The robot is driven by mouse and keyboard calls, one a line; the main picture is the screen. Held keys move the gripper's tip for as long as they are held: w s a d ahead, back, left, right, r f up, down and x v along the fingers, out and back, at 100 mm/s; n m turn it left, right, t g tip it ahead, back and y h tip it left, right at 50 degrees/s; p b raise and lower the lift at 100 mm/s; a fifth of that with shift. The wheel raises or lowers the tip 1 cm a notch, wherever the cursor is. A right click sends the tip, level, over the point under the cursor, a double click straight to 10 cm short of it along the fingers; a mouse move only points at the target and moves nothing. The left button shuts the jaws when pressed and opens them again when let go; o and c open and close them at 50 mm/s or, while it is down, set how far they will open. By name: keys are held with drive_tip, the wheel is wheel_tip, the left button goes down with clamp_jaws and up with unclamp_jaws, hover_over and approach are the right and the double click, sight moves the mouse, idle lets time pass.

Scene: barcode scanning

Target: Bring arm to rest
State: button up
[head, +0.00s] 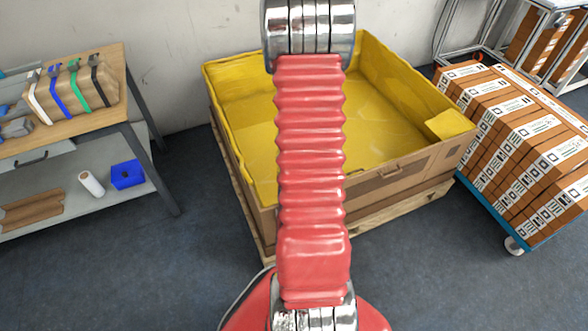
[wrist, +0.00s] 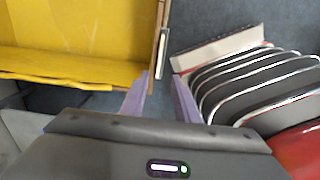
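My arm (head: 311,160), in a ribbed red sleeve, stands in the middle of the head view and runs from my base up past the top edge. My gripper is out of sight in the head view. In the wrist view my gripper (wrist: 162,92) has its two purple-grey fingers apart, with nothing between them. It points down past the edge of the large box (wrist: 155,45), whose yellow-lined inside fills the upper left. Dark ribbed shapes and a red part, which seem to be my own body, are at the right.
The yellow-lined cardboard box (head: 259,207) stands on a pallet (head: 395,213) behind my arm. A workbench (head: 115,116) with a strapped parcel (head: 68,90) is at left. A blue cart (head: 486,213) of labelled cartons (head: 535,150) is at right. Grey floor (head: 130,265) is clear at front left.

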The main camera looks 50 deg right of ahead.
idle(0.6)
drive_tip(key=s+a+r+m+t, duration=0.1)
drive_tip(key=a+r+m, duration=0.5)
drive_tip(key=a+r, duration=1)
drive_tip(key=s+a+r+m+t, duration=0.1)
drive_tip(key=a+r+m+t, duration=0.3)
drive_tip(key=a+r, duration=1.1)
drive_tip(key=a+m, duration=0.1)
drive_tip(key=a, duration=0.5)
drive_tip(key=shift+s+a+r+m+t, duration=0.25)
drive_tip(key=shift+a+r+m+t, duration=0.05)
drive_tip(key=shift+r+m, duration=0.1)
drive_tip(key=shift+d, duration=0.1)
